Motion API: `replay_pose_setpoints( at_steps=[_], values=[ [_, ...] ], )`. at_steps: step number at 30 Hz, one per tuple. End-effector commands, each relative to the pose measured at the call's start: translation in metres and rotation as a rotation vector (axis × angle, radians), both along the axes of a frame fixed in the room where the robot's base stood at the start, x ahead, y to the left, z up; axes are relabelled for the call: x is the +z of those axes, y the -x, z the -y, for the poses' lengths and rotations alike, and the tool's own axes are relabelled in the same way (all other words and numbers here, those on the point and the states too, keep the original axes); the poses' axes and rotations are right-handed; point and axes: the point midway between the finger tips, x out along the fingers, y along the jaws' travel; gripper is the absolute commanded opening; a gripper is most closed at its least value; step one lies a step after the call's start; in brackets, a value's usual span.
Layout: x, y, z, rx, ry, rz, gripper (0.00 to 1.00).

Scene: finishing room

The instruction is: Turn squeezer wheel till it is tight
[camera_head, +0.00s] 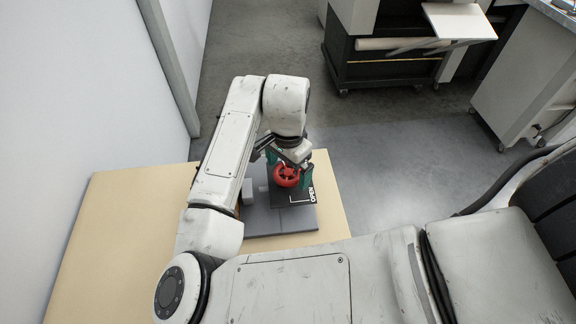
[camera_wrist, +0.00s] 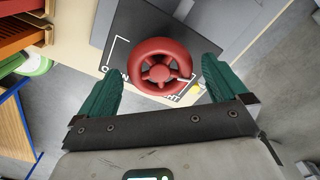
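The squeezer wheel (camera_head: 286,176) is a red handwheel with spokes, set on a dark plate with a white outline and lettering (camera_head: 308,193) that appears to read OPEN. The plate belongs to a grey fixture (camera_head: 268,220) on the wooden table. My gripper (camera_head: 288,172) is above the wheel. In the wrist view, its two green ridged fingers (camera_wrist: 160,78) are spread wide, one on either side of the red wheel (camera_wrist: 160,67). A gap shows between the wheel rim and each finger in that view. Part of the fixture is hidden behind my arm.
The light wooden table (camera_head: 110,224) has free room on the left. A white wall (camera_head: 90,80) stands at the left. Black and white machines (camera_head: 385,65) and a grey cabinet (camera_head: 525,75) stand beyond open floor. Orange shelving (camera_wrist: 22,32) shows in the wrist view.

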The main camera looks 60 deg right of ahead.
Motion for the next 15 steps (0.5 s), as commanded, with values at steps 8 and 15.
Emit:
replay_pose_setpoints(
  at_steps=[8, 15],
  values=[
    [0.0003, 0.0000, 0.0000, 0.000, 0.000, 0.000, 0.74],
    [0.0004, -0.0001, 0.0000, 0.000, 0.000, 0.000, 0.51]
  ],
)
